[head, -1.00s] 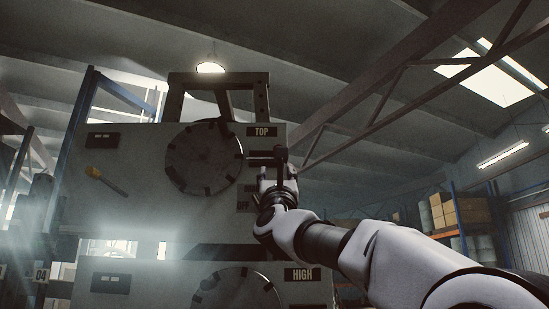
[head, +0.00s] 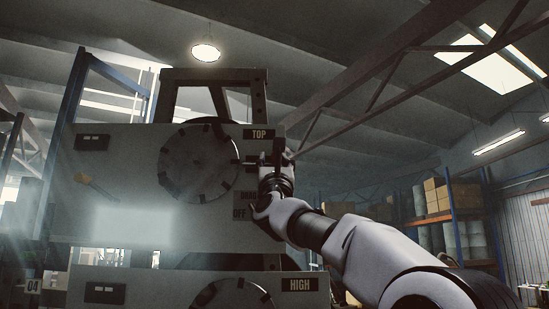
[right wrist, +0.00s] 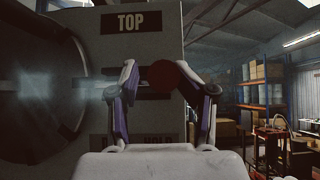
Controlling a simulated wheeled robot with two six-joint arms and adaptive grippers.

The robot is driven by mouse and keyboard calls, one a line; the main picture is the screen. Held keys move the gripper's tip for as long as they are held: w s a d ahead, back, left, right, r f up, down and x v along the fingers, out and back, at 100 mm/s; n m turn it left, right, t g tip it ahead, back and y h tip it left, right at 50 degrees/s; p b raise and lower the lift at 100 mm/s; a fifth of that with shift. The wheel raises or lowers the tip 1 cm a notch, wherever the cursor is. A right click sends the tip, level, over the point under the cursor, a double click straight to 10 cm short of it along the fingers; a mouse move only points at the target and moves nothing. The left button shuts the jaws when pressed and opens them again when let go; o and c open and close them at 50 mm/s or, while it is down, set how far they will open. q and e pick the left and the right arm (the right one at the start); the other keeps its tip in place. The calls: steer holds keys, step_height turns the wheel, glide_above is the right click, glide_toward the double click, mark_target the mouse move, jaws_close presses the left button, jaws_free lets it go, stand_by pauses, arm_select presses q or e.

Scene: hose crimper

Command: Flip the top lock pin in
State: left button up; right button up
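The crimper's upper panel carries a TOP label (head: 258,134), which also shows in the right wrist view (right wrist: 131,22). Below it in the right wrist view, a dark red round knob (right wrist: 165,75), seemingly the top lock pin's end, stands in front of dark slots in the panel. My right gripper (right wrist: 160,68) is open, with one finger to the left of the knob and the other at its right edge. I cannot tell whether either finger touches it. In the head view my right gripper (head: 277,150) covers most of the pin area. My left gripper is not in view.
A large round dial (head: 199,162) sits left of the label. A lower panel has a HIGH label (head: 299,285). Shelving with boxes (head: 450,197) stands well back at the right.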

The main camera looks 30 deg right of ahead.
steer(key=shift+s+a+r, duration=0.2)
steer(key=shift+a, duration=0.05)
steer(key=c, duration=0.6)
steer(key=shift+s, duration=0.15)
jaws_close()
steer(key=shift+s+d+r, duration=0.1)
steer(key=shift+s+d, duration=0.05)
steer(key=shift+d, duration=0.05)
steer(key=shift+w+a, duration=0.3)
steer(key=shift+a, duration=0.25)
steer(key=shift+w+a, duration=0.25)
steer(key=shift+a, duration=0.25)
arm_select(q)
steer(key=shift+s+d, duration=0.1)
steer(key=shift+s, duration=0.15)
arm_select(e)
steer(key=shift+w+a+r, duration=0.1)
steer(key=shift+w+a, duration=0.05)
steer(key=shift+a, duration=0.05)
steer(key=o, duration=0.9)
jaws_free()
steer(key=shift+a, duration=0.15)
steer(key=shift+a+v, duration=0.2)
steer(key=shift+v, duration=1.7)
steer(key=shift+a+v, duration=0.15)
steer(key=shift+v, duration=1.75)
